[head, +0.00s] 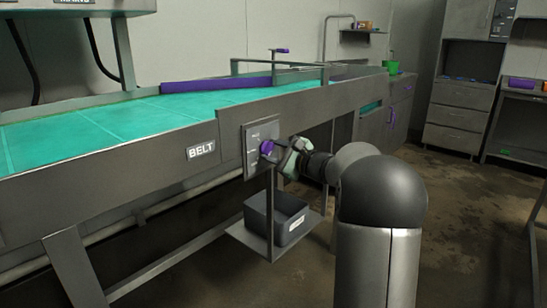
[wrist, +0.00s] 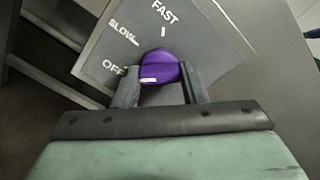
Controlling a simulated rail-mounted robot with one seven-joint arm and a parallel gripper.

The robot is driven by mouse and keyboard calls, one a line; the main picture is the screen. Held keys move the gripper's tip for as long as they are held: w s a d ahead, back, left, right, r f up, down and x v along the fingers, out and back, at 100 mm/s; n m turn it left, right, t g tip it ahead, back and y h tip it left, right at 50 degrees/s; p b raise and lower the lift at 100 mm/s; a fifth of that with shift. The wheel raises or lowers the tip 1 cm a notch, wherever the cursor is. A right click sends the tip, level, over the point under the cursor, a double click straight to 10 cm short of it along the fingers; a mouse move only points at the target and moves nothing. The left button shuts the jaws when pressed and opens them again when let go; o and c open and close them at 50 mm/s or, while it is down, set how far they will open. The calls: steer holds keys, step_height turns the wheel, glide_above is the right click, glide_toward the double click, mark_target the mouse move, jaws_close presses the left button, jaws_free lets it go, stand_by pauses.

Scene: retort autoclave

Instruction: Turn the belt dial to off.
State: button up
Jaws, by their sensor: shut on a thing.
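The belt dial (wrist: 160,66) is a purple knob on a grey panel (wrist: 95,45) lettered FAST, SLOW and OFF. In the wrist view it sits between the two fingers of my gripper (wrist: 161,83), which is shut on it. A white mark shows on the knob's lower left side, towards the OFF lettering; I cannot tell exactly which setting it points at. In the head view the dial (head: 267,147) is on the panel (head: 251,148) to the right of the BELT sign (head: 201,149), with my gripper (head: 275,152) at it from the right.
The conveyor with its teal belt (head: 90,122) runs behind the panel. A grey bin (head: 262,219) stands on a low shelf (head: 246,238) beneath the dial. Cabinets (head: 386,122) stand farther back, and the floor to the right is open.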

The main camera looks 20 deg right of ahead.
steer(key=shift+f, duration=0.1)
stand_by(0.3)
steer(key=o, duration=1)
steer(key=shift+s, duration=0.1)
steer(key=p+v, duration=0.2)
steer(key=v, duration=1.5)
steer(key=shift+s, duration=0.2)
